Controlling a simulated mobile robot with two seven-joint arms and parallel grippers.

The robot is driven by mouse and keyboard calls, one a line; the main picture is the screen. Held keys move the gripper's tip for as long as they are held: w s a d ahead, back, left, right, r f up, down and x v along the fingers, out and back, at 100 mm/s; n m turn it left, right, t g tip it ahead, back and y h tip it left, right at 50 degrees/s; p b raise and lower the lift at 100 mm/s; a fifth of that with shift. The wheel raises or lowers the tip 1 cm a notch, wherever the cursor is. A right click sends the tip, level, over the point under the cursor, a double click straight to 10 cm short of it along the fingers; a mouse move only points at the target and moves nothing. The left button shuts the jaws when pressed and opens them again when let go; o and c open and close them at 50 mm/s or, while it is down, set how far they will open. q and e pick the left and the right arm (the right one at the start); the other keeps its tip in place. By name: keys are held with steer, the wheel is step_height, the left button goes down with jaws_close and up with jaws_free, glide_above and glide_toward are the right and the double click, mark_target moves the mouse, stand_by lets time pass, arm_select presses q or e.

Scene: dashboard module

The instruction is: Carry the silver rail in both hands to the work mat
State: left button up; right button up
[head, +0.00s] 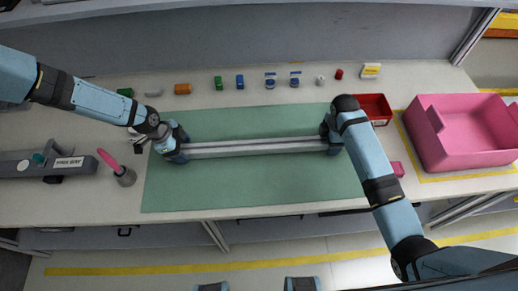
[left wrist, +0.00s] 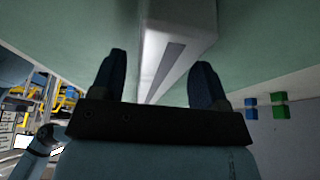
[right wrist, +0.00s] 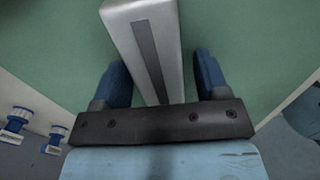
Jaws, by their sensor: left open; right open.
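The silver rail (head: 255,147) lies level across the green work mat (head: 250,190), towards the mat's back half. My left gripper (head: 180,152) is at the rail's left end, open, with its fingers on either side of the rail and gaps visible in the left wrist view (left wrist: 158,85). My right gripper (head: 330,138) is at the rail's right end, also open, with its fingers astride the rail in the right wrist view (right wrist: 155,80). The rail's ends are partly hidden by the grippers in the head view.
A pink bin (head: 465,155) and a red tray (head: 374,106) stand to the right. Several small coloured parts line the back of the table. The mat's front is clear.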

steer(key=shift+r, duration=0.15)
arm_select(q)
steer(key=v, duration=1)
steer(key=shift+a+r, duration=0.25)
steer(key=shift+r, duration=0.1)
arm_select(e)
step_height(320, 180, up, 12)
